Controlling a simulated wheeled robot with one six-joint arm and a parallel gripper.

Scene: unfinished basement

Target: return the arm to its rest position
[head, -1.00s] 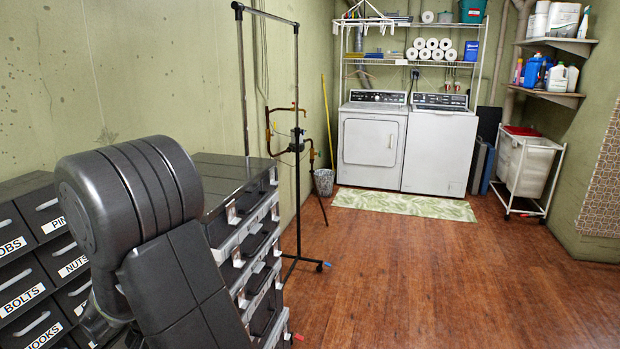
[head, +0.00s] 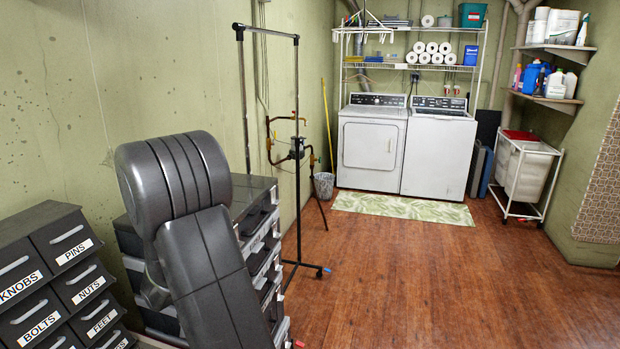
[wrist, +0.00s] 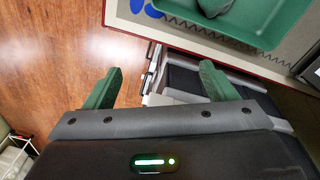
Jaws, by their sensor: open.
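My gripper (wrist: 160,88) shows in the wrist view with its two green fingers spread apart and nothing between them. Below it in that view are the wood floor and part of the dark drawer stack. In the head view my dark grey arm fills the lower left, in front of the drawer stack, and my gripper does not show there.
Labelled drawer bins (head: 65,280) stand at the left, close to my arm. A tall drawer stack (head: 262,245) and a black rolling stand (head: 297,150) are beyond it. A green tray (wrist: 235,25) lies near my gripper. The wood floor (head: 430,290) at right is clear.

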